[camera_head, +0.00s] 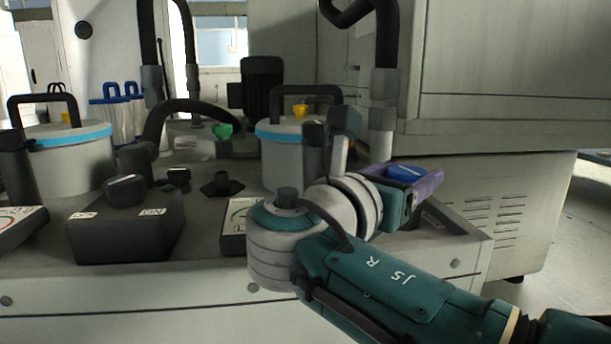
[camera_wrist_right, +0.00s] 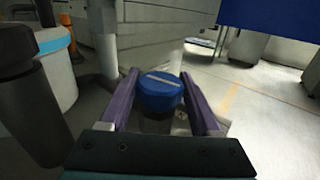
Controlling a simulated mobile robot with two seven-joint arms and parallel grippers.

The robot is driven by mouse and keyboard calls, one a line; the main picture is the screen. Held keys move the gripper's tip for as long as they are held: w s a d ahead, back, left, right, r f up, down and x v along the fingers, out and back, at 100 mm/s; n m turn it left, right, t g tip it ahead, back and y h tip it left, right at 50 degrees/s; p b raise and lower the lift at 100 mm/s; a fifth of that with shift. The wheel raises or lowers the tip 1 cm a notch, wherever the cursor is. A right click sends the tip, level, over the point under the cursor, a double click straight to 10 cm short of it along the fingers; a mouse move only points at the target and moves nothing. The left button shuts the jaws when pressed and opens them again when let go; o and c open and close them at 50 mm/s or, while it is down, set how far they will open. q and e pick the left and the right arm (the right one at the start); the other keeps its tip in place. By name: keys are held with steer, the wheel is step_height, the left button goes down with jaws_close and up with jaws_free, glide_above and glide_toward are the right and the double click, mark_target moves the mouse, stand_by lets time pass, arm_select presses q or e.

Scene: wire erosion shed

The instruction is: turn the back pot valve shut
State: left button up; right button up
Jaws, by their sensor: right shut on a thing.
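A round blue valve knob (camera_head: 407,173) with a pale line across its top is at the right end of the bench. In the right wrist view, the blue knob (camera_wrist_right: 160,92) sits between my two purple fingers, its pale line running crosswise from finger to finger. My right gripper (camera_head: 408,182) is shut on the knob; its hand hides the knob's base and pipe in the head view. The back pot (camera_head: 283,160), grey with a light blue band, stands left of my right wrist, partly hidden. My left gripper is not in view.
A green knob (camera_head: 222,130) sits on piping left of the back pot. Another banded pot (camera_head: 72,160) stands at the left. A dark box with a knob (camera_head: 126,222) is at the bench front. A machine cabinet (camera_head: 515,60) rises close behind my right gripper.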

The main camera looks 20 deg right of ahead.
steer(key=shift+m+g+h, duration=0.3)
steer(key=shift+m+g, duration=0.2)
steer(key=shift+g, duration=0.2)
steer(key=o, duration=1.4)
steer(key=shift+d, duration=0.1)
steer(key=shift+c, duration=0.2)
steer(key=shift+s+a, duration=0.1)
steer(key=shift+a, duration=0.3)
steer(key=p+v, duration=0.1)
steer(key=v, duration=0.7)
steer(key=shift+s+a, duration=0.15)
steer(key=shift+a, duration=0.15)
steer(key=shift+s+a+p, duration=0.1)
steer(key=shift+a+p, duration=0.15)
steer(key=shift+p, duration=0.05)
